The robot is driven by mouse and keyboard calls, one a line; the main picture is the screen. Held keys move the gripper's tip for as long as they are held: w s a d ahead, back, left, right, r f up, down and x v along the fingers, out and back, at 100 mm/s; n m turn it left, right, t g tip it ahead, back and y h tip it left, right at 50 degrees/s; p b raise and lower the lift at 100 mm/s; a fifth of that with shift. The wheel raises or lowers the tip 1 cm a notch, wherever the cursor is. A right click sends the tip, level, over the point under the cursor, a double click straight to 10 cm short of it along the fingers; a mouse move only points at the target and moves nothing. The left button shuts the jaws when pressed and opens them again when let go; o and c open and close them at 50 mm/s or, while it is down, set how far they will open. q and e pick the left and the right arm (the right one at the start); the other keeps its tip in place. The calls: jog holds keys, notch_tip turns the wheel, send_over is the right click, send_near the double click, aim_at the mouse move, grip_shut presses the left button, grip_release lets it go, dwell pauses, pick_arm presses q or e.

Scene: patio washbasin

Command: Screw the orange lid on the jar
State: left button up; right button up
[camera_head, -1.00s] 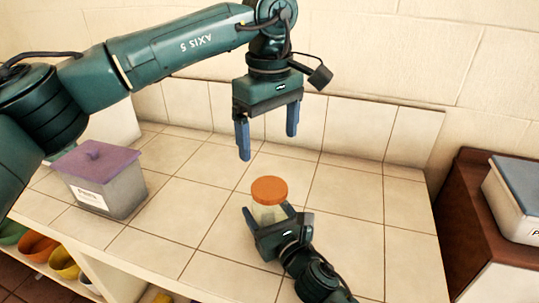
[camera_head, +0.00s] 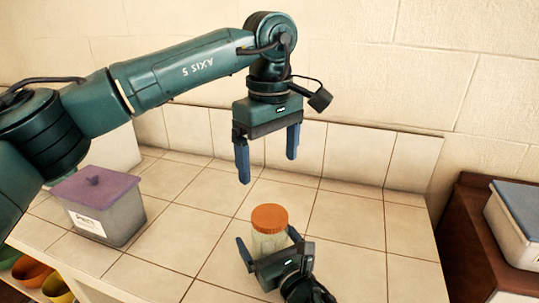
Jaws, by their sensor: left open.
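The jar (camera_head: 268,242) is clear and stands upright on the tiled counter. The orange lid (camera_head: 269,217) sits level on its mouth; I cannot tell how tightly it is screwed. My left gripper (camera_head: 268,165) hangs above and behind the jar in the picture, pointing down, open and empty, with its blue fingers apart and clear of the lid. My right gripper (camera_head: 267,240) comes in from the lower right, with one finger on each side of the jar's lower part. The right finger's contact is unclear.
A grey box with a purple lid (camera_head: 95,185) stands at the left of the counter (camera_head: 345,225). Coloured bowls (camera_head: 32,271) sit on a shelf below. A blue-lidded box (camera_head: 515,225) stands on a brown cabinet at the right. A tiled backsplash rises behind; the counter right of the jar is clear.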

jog(key=b+v, duration=0.1)
jog(key=v, duration=1.2)
